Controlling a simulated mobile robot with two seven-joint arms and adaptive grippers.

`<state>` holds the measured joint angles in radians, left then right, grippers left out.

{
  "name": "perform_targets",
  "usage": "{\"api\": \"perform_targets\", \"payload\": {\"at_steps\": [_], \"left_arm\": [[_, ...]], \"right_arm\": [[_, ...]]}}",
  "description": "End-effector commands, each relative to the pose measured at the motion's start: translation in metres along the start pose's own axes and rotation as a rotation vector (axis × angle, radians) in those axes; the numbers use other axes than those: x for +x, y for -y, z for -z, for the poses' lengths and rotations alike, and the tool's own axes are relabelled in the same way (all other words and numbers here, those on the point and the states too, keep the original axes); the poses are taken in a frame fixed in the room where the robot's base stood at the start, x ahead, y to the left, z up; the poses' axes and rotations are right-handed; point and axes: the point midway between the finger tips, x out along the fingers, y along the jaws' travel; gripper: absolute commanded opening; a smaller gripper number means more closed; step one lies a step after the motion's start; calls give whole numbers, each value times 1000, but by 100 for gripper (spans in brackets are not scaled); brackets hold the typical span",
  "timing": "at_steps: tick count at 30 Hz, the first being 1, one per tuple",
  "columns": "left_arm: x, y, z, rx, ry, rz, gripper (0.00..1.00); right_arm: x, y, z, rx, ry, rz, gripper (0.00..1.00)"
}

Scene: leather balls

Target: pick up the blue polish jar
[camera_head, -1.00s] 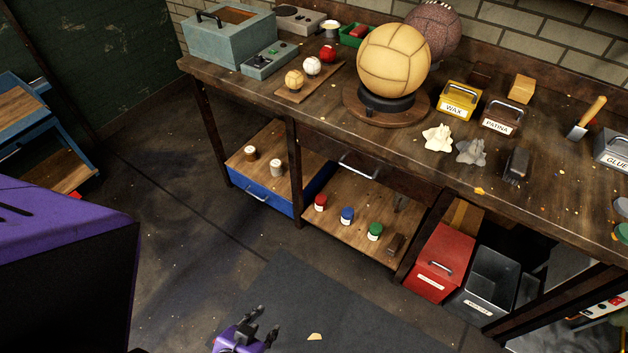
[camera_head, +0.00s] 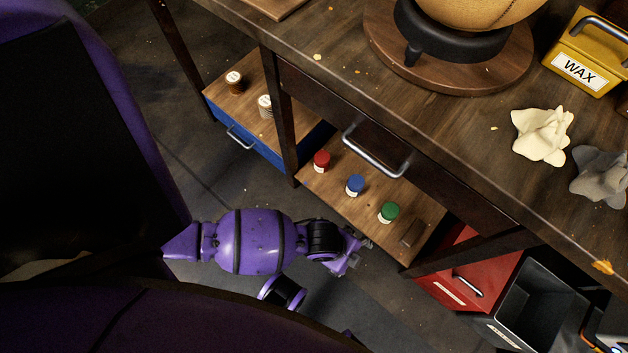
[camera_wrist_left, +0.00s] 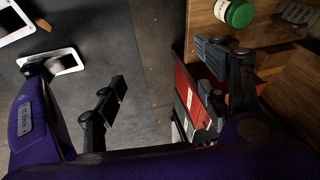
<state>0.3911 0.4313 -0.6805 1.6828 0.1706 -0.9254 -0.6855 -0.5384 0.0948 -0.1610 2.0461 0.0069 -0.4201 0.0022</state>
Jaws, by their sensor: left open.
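The blue polish jar (camera_head: 355,185) stands upright on the low wooden shelf under the workbench, between a red jar (camera_head: 321,161) and a green jar (camera_head: 389,212). My left gripper (camera_head: 356,251) is open and empty, in front of the shelf's front edge, nearer to me than the jars and apart from them. In the left wrist view my left gripper (camera_wrist_left: 165,85) shows its fingers spread, with the green jar (camera_wrist_left: 236,13) at the top right. The blue jar does not show in that view. My right gripper is not visible.
A dark brown block (camera_head: 411,233) lies right of the green jar. The bench top (camera_head: 440,130) and a drawer handle (camera_head: 373,152) overhang the shelf. A blue drawer (camera_head: 250,145) is at the left.

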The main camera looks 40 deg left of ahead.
Motion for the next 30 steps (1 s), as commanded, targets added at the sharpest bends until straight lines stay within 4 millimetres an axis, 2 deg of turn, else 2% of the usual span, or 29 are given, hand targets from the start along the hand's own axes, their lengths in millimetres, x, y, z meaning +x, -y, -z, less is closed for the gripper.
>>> {"api": "perform_targets", "payload": {"at_steps": [1,5,6,10,15,20,30], "left_arm": [[35,13,-13,123,40,-16,68],[83,64,-45,428,169,-52,68],[96,81,-56,512,213,-62,68],[123,138,-91,730,353,-97,68],[135,192,-121,888,483,-132,68],[138,212,-133,935,530,-145,68],[166,218,-149,936,531,-142,68]], "right_arm": [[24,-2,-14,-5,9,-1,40],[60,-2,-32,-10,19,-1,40],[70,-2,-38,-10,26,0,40],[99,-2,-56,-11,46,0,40],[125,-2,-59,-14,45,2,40],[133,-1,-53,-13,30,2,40],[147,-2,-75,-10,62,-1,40]]}}
